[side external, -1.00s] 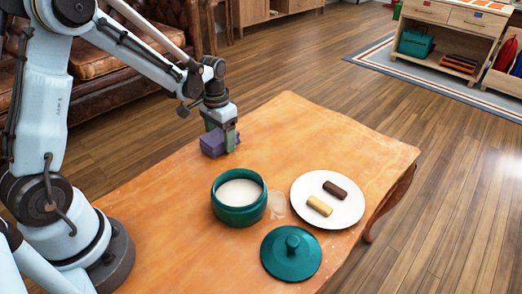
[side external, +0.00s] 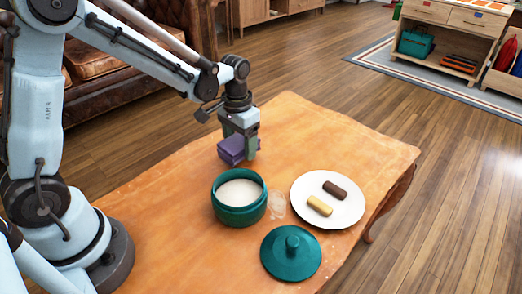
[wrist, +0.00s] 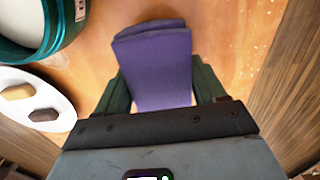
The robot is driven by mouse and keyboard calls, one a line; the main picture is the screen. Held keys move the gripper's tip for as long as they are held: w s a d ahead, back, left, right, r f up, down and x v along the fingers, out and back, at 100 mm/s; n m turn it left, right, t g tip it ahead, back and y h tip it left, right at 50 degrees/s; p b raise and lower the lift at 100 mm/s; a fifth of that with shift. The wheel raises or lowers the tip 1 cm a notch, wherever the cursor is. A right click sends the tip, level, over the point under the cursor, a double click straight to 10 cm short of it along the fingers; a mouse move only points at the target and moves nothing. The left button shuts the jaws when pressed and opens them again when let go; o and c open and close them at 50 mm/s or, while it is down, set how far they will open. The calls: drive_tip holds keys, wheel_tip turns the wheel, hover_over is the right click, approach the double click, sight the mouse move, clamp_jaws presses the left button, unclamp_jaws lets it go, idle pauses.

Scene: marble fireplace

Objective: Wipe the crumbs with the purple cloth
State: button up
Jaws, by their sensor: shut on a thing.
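My gripper (side external: 241,142) is shut on the folded purple cloth (side external: 231,150) over the far part of the orange wooden table. In the wrist view the cloth (wrist: 157,68) sits between the two dark green fingers of my gripper (wrist: 160,85). Whether the cloth touches the table is hard to tell. Small pale specks that look like crumbs (wrist: 246,50) lie on the table at the right of the wrist view. A pale patch (side external: 277,205) lies on the table between the pot and the plate; I cannot tell what it is.
An open teal pot (side external: 240,215) with white contents stands near the table's middle. Its teal lid (side external: 291,258) lies in front. A white plate (side external: 345,215) holds a brown bar (side external: 335,190) and a yellow bar (side external: 320,206). The table's far right part is clear.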

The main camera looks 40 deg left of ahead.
sight(240, 140)
drive_tip(key=shift+r, duration=2.9)
drive_tip(key=shift+w, duration=0.1)
